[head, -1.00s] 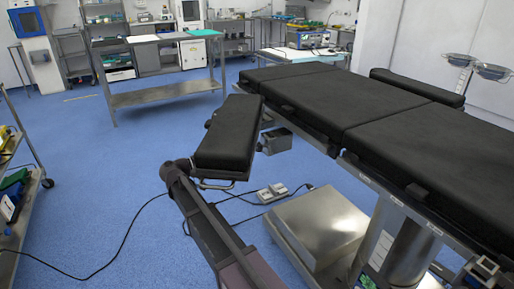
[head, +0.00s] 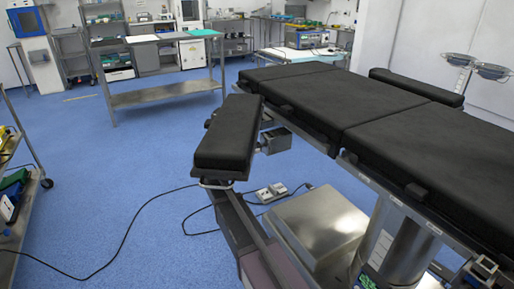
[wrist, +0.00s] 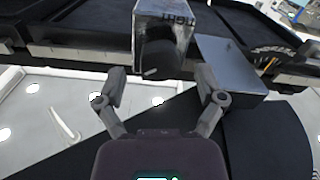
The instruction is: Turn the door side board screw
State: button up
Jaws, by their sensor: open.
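The black padded side board (head: 228,135) sticks out from the left side of the operating table (head: 330,100). A small metal block (head: 277,139) sits beside it, near the table rail. In the wrist view, a round black screw knob (wrist: 161,54) sits on a shiny metal block (wrist: 163,13) with dark lettering. My gripper (wrist: 161,88) is open, with one finger on each side below the knob. The knob appears roughly centred beyond the fingertips; I cannot tell whether they touch it.
A steel pedestal base (head: 318,228) stands under the table. A foot control (head: 272,193) with a black cable lies on the blue floor. A trolley (head: 20,190) stands at the left edge and a steel work table (head: 165,92) at the back.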

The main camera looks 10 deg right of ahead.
jog(key=shift+x, duration=1.1)
jog(key=c, duration=1.2)
